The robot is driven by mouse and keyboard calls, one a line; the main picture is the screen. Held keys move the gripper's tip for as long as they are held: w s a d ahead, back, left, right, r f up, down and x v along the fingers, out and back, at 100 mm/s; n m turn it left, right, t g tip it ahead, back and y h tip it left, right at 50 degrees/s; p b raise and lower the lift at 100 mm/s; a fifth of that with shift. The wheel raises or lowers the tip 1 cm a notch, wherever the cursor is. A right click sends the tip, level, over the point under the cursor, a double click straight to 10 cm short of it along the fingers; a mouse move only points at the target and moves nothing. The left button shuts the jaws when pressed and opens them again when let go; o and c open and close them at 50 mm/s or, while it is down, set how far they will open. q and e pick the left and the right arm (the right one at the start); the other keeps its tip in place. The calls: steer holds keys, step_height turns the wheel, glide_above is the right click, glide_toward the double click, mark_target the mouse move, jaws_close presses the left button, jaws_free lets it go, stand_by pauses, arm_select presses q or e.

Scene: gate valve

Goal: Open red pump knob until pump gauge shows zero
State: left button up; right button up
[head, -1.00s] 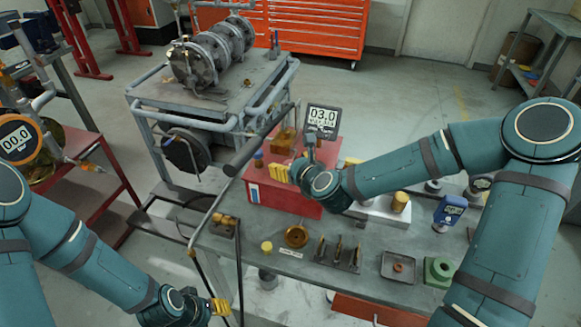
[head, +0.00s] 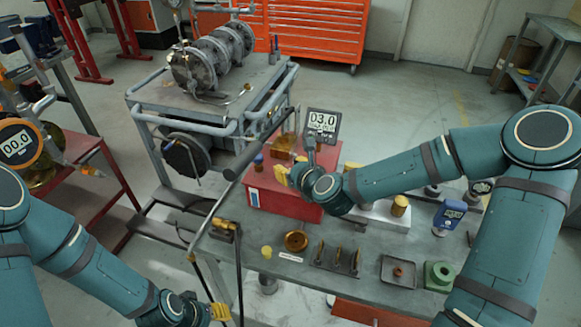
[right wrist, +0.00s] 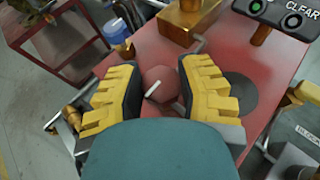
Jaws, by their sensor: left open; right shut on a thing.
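The red pump knob (right wrist: 162,84), with a white line on it, is on the red box (right wrist: 212,50) in the right wrist view. My right gripper (right wrist: 158,90) has its yellow fingers on both sides of the knob and is shut on it. In the head view, my right gripper (head: 284,176) is over the red box (head: 268,196) and hides the knob. A square digital gauge (head: 322,123) behind it reads 03.0. My left gripper (head: 221,312) is open and empty at the lower edge, left of the bench.
A round orange gauge (head: 18,142) at far left reads 00.0. The grey bench (head: 330,225) holds a brass dish (head: 296,241), a small tray (head: 398,272) and a green block (head: 439,275). A dark pipe (head: 262,143) runs left of the red box.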

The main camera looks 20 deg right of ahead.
steer(key=shift+d+y, duration=0.1)
steer(key=shift+y, duration=0.2)
steer(key=n+g+y+p, duration=0.1)
steer(key=n+y+p, duration=0.1)
steer(key=n+y, duration=0.1)
steer(key=shift+r, duration=0.1)
steer(key=n+g+y+p, duration=0.2)
steer(key=shift+r+n+y, duration=0.1)
steer(key=shift+n+y, duration=0.2)
steer(key=shift+n, duration=0.1)
steer(key=n+g+y+p, duration=0.3)
steer(key=n+g, duration=0.1)
steer(key=shift+w+n+p, duration=0.1)
steer(key=shift+n+p, duration=0.2)
steer(key=shift+n, duration=0.1)
steer(key=n+g, duration=0.1)
steer(key=g, duration=0.1)
steer(key=shift+n+g+y+p, duration=0.3)
steer(key=shift+n+y+p, duration=0.1)
steer(key=shift+n+g, duration=0.8)
steer(key=shift+g, duration=0.1)
steer(key=shift+f+n+g, duration=0.15)
steer(key=shift+n+g, duration=0.7)
steer(key=shift+g, duration=0.15)
steer(key=shift+f+n+g, duration=0.1)
steer(key=shift+n+g, duration=0.75)
steer(key=shift+g, duration=0.15)
